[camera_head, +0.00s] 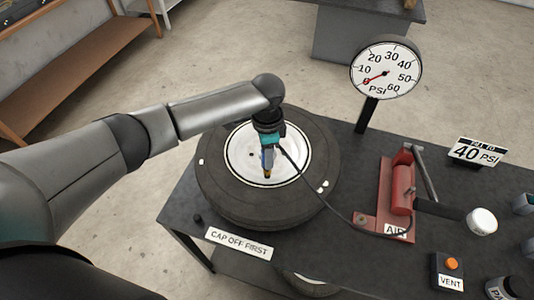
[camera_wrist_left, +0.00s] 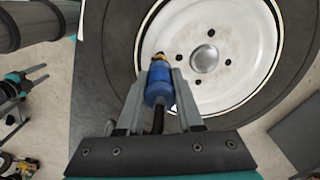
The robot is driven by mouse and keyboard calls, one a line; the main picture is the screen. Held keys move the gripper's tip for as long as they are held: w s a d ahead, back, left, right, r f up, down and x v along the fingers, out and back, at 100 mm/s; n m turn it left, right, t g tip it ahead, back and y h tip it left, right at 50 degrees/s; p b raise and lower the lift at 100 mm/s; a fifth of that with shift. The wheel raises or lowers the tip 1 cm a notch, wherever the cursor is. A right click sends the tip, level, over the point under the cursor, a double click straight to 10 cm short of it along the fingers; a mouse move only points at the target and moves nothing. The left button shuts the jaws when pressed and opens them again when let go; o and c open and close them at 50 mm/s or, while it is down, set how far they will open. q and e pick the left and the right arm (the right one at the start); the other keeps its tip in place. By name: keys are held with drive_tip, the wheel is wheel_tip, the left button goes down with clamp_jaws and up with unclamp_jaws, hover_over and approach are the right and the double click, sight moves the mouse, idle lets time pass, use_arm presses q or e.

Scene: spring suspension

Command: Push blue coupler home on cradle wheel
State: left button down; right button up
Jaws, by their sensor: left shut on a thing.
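The blue coupler (camera_wrist_left: 158,85) is held between the fingers of my left gripper (camera_head: 267,150), which is shut on it. In the head view the coupler (camera_head: 267,160) points down at the wheel (camera_head: 222,192), which lies flat on the dark table. Its brass tip is over the white rim, beside the hub. The wrist view shows the tip against the rim area. Whether it is seated on a valve stem is hidden. A teal, finger-like part at the left of the wrist view looks like my right gripper (camera_wrist_left: 18,86), too small to read.
A black hose runs from the coupler to a red air pump (camera_head: 400,195). The PSI gauge (camera_head: 386,68) has its needle near the low end. A "40 PSI" sign (camera_head: 477,152), a "CAP OFF FIRST" label (camera_head: 239,244) and an orange-button VENT box (camera_head: 451,268) are on the table.

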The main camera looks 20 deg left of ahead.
use_arm(q)
drive_tip(key=shift+f+b, duration=0.5)
drive_tip(key=shift+f, duration=0.45)
drive_tip(key=shift+c, duration=2.4)
unclamp_jaws()
wheel_tip(320, 180, up, 3)
drive_tip(key=p, duration=0.3)
drive_tip(key=shift+f, duration=0.15)
drive_tip(key=shift+r+p, duration=0.6)
drive_tip(key=shift+r, duration=1.6)
